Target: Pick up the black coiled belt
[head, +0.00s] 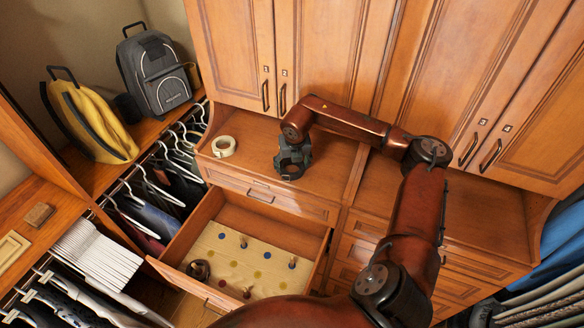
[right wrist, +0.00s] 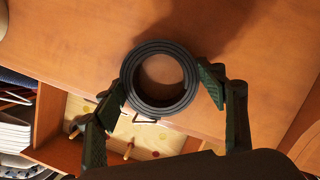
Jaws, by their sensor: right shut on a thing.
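The black coiled belt (right wrist: 128,76) shows in the right wrist view as a dark ring between the two fingers of my right gripper (right wrist: 165,93). The fingers touch it on its left and right sides, so the gripper is shut on it. In the head view, my right gripper (head: 292,158) is over the wooden counter, above the open drawer. There the belt is hard to tell from the dark fingers. I cannot tell whether it still touches the counter. My left gripper is not in view.
A cream coil (head: 224,146) lies on the counter to the left. The open drawer (head: 320,262) below holds a pegged board and a dark brown coil (head: 199,269). Cabinet doors (head: 330,45) stand behind. A grey backpack (head: 160,75) and yellow bag (head: 92,120) are left.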

